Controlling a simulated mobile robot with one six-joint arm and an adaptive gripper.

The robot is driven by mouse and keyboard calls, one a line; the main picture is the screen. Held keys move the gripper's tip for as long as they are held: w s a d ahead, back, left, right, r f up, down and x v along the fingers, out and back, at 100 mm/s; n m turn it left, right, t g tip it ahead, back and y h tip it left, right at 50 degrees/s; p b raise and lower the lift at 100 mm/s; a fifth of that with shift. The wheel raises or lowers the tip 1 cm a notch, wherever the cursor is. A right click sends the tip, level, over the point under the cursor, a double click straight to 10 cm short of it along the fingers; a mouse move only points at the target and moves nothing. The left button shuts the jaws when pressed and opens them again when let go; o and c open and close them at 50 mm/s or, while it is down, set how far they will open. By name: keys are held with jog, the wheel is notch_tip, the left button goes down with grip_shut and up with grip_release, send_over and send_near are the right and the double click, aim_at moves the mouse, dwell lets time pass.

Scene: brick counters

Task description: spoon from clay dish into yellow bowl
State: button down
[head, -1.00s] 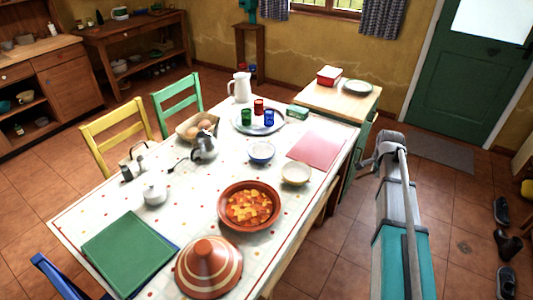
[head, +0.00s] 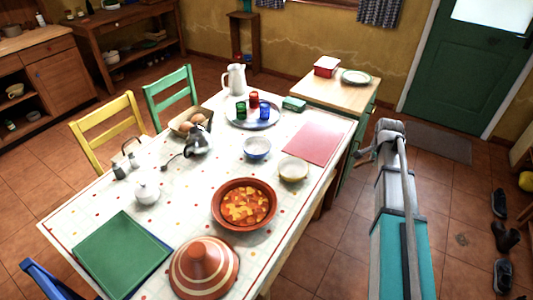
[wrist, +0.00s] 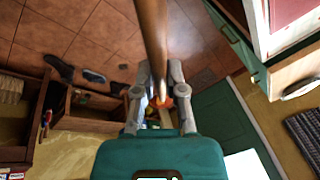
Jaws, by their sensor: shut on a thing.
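The clay dish (head: 243,229) stands on the table, full of orange and yellow stew; no spoon shows in it. The small pale yellow bowl (head: 293,170) stands just behind and right of it, apart from it, and looks empty. In the wrist view my gripper (wrist: 158,97) is shut on a long brown wooden handle, which I take for the spoon (wrist: 152,40). The handle runs up out of the picture. An orange patch shows between the fingers; I cannot tell what it is. The head view shows my arm at the right, but not clearly the gripper or the spoon.
A striped clay lid (head: 204,268) and a green mat (head: 122,254) lie at the table's near end. A blue bowl (head: 257,148), a red mat (head: 313,141) and a tray (head: 270,122) with coloured glasses are beyond.

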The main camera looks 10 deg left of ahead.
jog(key=s+a+r+p, duration=0.1)
jog(key=s+a, duration=0.2)
jog(key=a, duration=1.6)
jog(key=s+a+r+y+p, duration=0.1)
jog(key=s+a, duration=0.2)
jog(key=a, duration=1.7)
jog(key=shift+s+r+g+p, duration=0.2)
jog(key=shift+s+g+p, duration=0.05)
jog(key=shift+g+p, duration=0.05)
jog(key=shift+a, duration=0.1)
jog(key=shift+f+n, duration=0.2)
jog(key=shift+n, duration=0.1)
jog(key=shift+s+d+f+m+t+y+b, duration=0.15)
jog(key=shift+f+m+t+y+b, duration=0.55)
jog(key=shift+b, duration=0.75)
jog(key=shift+s+f+m+t+y+b, duration=0.2)
jog(key=shift+f+t+b, duration=0.3)
jog(key=shift+t+b, duration=0.75)
jog(key=shift+s+d+f+m+t+y+b, duration=0.1)
jog(key=shift+f+m+t+y+b, duration=0.35)
jog(key=shift+b, duration=1.15)
jog(key=shift+f+t+b, duration=0.2)
jog(key=shift+t+b, duration=0.2)
jog(key=shift+t, duration=0.2)
